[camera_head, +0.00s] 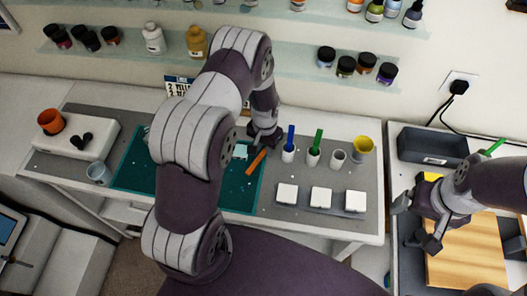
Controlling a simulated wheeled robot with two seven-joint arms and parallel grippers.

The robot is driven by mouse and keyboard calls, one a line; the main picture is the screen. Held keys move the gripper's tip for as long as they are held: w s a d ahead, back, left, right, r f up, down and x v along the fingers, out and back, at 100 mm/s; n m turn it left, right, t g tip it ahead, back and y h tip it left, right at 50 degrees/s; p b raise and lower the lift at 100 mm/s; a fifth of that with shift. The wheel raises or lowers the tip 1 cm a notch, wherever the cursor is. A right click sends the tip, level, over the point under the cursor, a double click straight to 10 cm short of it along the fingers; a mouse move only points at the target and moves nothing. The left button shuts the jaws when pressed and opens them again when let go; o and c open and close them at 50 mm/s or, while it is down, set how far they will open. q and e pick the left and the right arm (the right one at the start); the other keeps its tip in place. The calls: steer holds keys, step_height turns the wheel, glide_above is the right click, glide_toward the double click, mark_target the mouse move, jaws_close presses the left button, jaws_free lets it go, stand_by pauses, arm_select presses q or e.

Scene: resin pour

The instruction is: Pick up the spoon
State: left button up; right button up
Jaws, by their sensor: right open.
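No object is plainly recognisable as a spoon. A narrow orange piece (256,162) lies at the right edge of the green mat (238,195); I cannot tell whether it is a spoon. My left gripper (262,143) is just above and beside it, pointing down; its jaws are too small and dark to read. Another green stick (495,147) shows behind my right arm. My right gripper (416,222) is open and empty at the left edge of a wooden board (470,258).
An empty white cup (338,158) and a yellow cup (362,148) stand right of the sticks, behind white blocks (321,198). Shelves hold jars (346,66).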

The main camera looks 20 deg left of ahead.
arm_select(q)
jaws_close()
